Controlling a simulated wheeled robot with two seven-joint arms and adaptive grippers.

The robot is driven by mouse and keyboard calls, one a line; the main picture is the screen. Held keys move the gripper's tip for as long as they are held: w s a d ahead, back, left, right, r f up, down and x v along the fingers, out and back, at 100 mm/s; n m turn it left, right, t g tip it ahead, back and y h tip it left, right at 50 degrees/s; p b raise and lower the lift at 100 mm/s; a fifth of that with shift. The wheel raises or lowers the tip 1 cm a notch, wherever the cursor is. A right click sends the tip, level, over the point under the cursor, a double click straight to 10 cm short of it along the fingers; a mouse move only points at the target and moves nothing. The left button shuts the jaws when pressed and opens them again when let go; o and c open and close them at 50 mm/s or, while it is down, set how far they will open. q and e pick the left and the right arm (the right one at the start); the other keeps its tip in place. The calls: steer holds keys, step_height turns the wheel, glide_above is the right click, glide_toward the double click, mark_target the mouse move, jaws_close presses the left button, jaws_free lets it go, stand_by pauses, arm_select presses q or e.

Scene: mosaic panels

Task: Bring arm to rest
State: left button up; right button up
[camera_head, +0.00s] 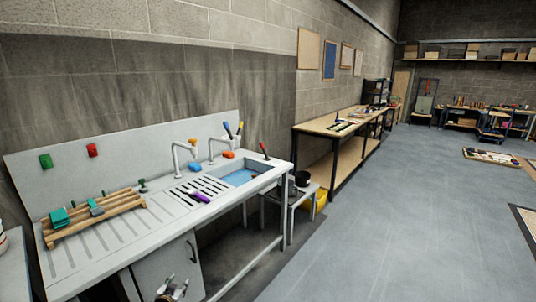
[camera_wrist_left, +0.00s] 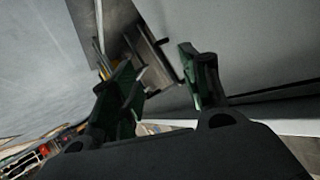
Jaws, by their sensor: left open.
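My left gripper (camera_head: 172,289) shows at the bottom edge of the head view, low in front of the sink unit's cabinet door (camera_head: 168,262). In the left wrist view my left gripper (camera_wrist_left: 158,82) has its two dark green fingers apart, with nothing held between them. A grey panel and a metal handle-like part (camera_wrist_left: 150,55) lie beyond the fingers; I cannot tell how far away they are. My right gripper is not in view.
The sink unit (camera_head: 120,232) carries a wooden rack (camera_head: 95,217), a purple-handled tool (camera_head: 201,196) and taps. A small stool (camera_head: 302,197) and a yellow bin (camera_head: 320,200) stand right of it. A long workbench (camera_head: 325,124) follows the wall. The grey floor (camera_head: 400,220) is widely clear.

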arm_select(q)
steer(key=s+d+f+g+b, duration=0.3)
steer(key=s+f+g, duration=0.3)
steer(key=s+f, duration=2.3)
steer(key=s+f+g+b, duration=0.1)
steer(key=s+f, duration=0.4)
steer(key=s, duration=0.6)
steer(key=s+d+f+g+b, duration=0.1)
steer(key=s+f, duration=0.4)
steer(key=s, duration=0.6)
steer(key=s+d+f+g, duration=0.1)
steer(key=s+f+g, duration=0.2)
steer(key=s, duration=0.8)
steer(key=shift+d+f+b, duration=0.2)
steer(key=shift+f+b, duration=0.2)
steer(key=shift+f, duration=0.95)
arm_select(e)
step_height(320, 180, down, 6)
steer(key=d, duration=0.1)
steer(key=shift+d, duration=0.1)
